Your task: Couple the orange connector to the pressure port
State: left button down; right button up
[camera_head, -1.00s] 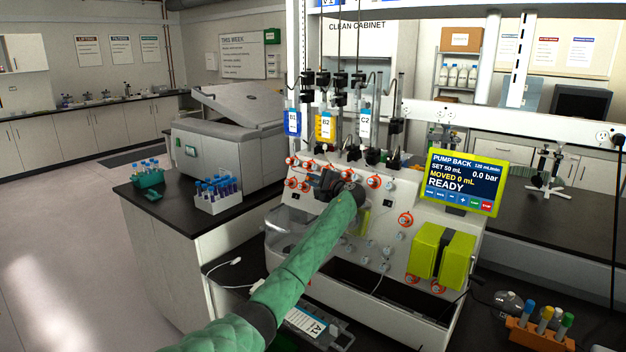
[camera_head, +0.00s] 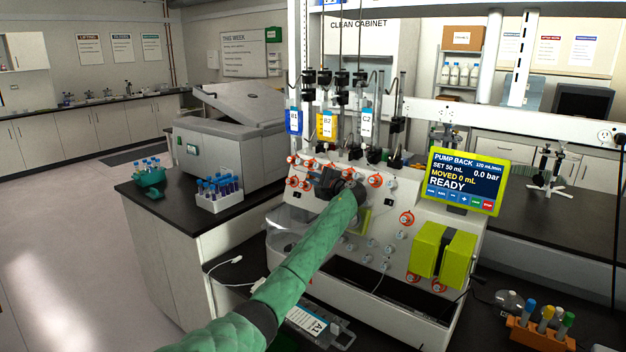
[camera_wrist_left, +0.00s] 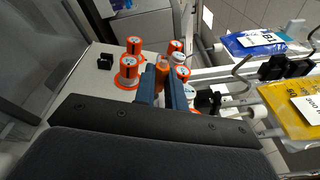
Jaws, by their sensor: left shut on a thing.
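My left gripper (camera_head: 332,184) is at the upper front panel of the white cell processor (camera_head: 345,258). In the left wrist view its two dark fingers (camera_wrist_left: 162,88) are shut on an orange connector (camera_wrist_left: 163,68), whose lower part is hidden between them. Several orange-ringed ports (camera_wrist_left: 128,70) with white-and-orange tops surround the fingers. Orange-ringed ports also show on the panel in the head view (camera_head: 375,180). I cannot tell which one is the pressure port, or whether the connector touches a port. My right gripper is not in view.
Blue and yellow bags (camera_head: 326,126) hang above the panel, close to my left gripper's right in the wrist view. A pump screen (camera_head: 463,180) reads READY, 0.0 bar. A yellow-green pump block (camera_head: 427,250) sits lower right. An orange tube rack (camera_head: 537,335) stands on the bench.

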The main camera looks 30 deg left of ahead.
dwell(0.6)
pick_arm(q)
jog(key=shift+w+f+b, duration=0.2)
jog(key=shift+w+b, duration=0.2)
jog(key=shift+w, duration=0.05)
jog(key=c, duration=1.4)
grip_release()
jog(key=shift+r, duration=0.1)
